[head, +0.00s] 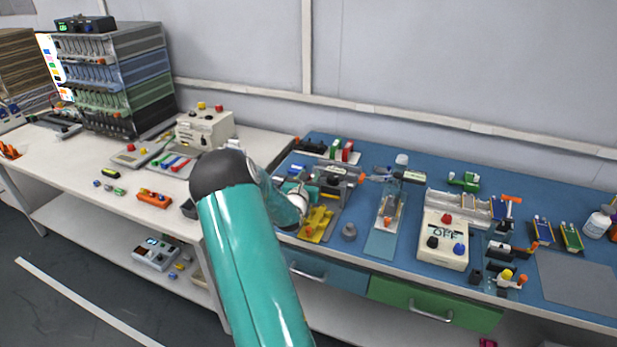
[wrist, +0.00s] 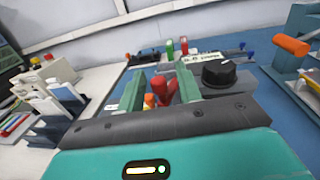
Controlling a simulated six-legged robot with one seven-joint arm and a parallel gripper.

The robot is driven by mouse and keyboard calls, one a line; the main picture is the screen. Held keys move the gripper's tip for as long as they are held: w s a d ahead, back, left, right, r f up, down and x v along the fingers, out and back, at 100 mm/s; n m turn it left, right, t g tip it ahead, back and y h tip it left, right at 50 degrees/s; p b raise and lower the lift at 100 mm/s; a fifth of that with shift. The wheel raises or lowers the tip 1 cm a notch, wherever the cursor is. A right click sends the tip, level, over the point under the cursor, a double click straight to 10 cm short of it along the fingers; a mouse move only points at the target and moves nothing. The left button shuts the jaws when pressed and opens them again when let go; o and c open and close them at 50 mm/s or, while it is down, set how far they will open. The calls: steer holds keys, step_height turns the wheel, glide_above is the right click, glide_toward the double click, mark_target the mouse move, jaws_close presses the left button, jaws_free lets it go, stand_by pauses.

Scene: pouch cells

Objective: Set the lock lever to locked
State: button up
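In the wrist view the two green fingers of my gripper (wrist: 160,84) stand apart. A red knob (wrist: 160,90) shows between them, with a small orange part (wrist: 150,101) beside it; no finger clearly touches the knob. A grey fixture with a black dial (wrist: 218,72) lies just beyond the fingers. In the head view my teal arm reaches to a grey fixture (head: 338,172) with a yellow part (head: 316,224) in front, at the left of the blue bench. My arm hides part of it. No part is clearly marked as the lock lever, and its setting cannot be read.
An orange-ended handle (wrist: 290,46) stands to the right in the wrist view. A grey cone-like piece (head: 349,231) and a white box reading OFF (head: 444,240) stand on the blue bench. A white instrument (head: 205,127) is on the left table. The grey mat (head: 575,280) is clear.

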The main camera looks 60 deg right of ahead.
steer(key=v, duration=1.3)
steer(key=shift+a, duration=0.4)
steer(key=s+a+r+m+g+y, duration=0.35)
steer(key=a+r+m+g, duration=0.35)
steer(key=a+r+m, duration=0.45)
steer(key=s+a+r+m+t+y, duration=0.1)
steer(key=a+r+m+t+y, duration=0.1)
steer(key=a, duration=1)
steer(key=s+a+r+m+t+y, duration=0.1)
steer(key=a+r+m+t+y, duration=0.1)
steer(key=a+y, duration=0.5)
steer(key=s+a+r+m+t+y, duration=0.1)
steer(key=a+m+t+y, duration=0.3)
steer(key=a, duration=1.4)
steer(key=shift+a+r+m+y, duration=0.2)
steer(key=shift+r+m+y, duration=0.25)
steer(key=shift+r+m, duration=0.15)
